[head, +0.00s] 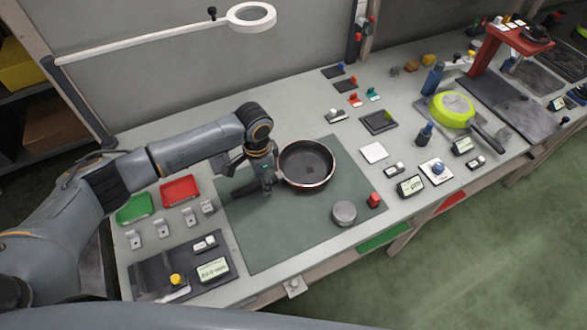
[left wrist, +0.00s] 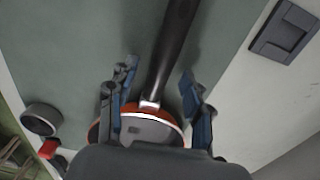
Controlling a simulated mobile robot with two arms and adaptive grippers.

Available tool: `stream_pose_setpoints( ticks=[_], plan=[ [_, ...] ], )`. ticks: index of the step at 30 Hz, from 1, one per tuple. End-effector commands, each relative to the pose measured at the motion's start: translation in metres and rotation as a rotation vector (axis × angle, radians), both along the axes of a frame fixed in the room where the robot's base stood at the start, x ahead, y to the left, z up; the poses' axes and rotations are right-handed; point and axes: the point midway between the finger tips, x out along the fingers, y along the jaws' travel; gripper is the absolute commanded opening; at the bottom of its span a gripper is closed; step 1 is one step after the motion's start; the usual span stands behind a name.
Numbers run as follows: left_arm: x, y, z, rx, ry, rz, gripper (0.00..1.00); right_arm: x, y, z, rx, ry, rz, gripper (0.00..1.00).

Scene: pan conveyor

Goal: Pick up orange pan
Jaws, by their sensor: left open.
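The orange pan (head: 308,165) lies on the green mat (head: 290,225), with a dark inside and a thin copper-orange rim. Its dark handle points left in the head view. My left gripper (head: 266,187) is over the handle near the pan's body and hides part of it. In the left wrist view the gripper (left wrist: 158,72) is open. The black handle (left wrist: 172,52) runs between its two fingers, with visible gaps on both sides. The pan's orange side (left wrist: 160,112) shows low in that view, partly hidden by the gripper. My right gripper is not in view.
A lime-green pan (head: 452,109) sits farther right. Red (head: 180,190) and green (head: 134,208) trays lie left. A magnifier lamp (head: 250,16) reaches over the back.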

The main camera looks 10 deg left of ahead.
Motion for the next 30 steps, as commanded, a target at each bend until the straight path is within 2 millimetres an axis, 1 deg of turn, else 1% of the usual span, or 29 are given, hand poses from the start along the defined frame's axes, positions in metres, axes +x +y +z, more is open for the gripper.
stream_pose_setpoints(
  ticks=[3,9,10,12,14,15,17,18,30],
  plan=[
    [-0.0007,-0.0001,-0.0093,0.001,0.001,-0.002,0.50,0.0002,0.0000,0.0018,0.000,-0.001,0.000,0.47],
    [-0.0004,-0.0001,-0.0106,0.001,-0.001,-0.002,0.50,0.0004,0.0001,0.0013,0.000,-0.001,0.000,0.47],
    [-0.0004,-0.0001,-0.0105,0.001,-0.001,-0.002,0.48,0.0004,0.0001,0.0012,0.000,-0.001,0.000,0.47],
    [-0.0003,-0.0001,-0.0104,0.001,-0.001,-0.002,0.34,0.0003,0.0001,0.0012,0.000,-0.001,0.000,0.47],
    [-0.0003,-0.0001,-0.0103,0.001,-0.001,-0.002,0.22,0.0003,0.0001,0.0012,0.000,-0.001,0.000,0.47],
    [-0.0002,0.0000,-0.0102,0.001,-0.001,-0.001,0.14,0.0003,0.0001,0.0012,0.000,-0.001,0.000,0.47],
    [-0.0002,0.0000,-0.0101,0.001,-0.001,-0.001,0.01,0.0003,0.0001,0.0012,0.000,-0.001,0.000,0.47],
    [-0.0002,0.0000,-0.0101,0.001,-0.001,-0.001,0.00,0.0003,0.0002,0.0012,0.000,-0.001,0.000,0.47],
    [0.0008,-0.0005,-0.0074,-0.001,-0.003,-0.001,0.00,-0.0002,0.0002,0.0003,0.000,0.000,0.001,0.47]
  ],
)
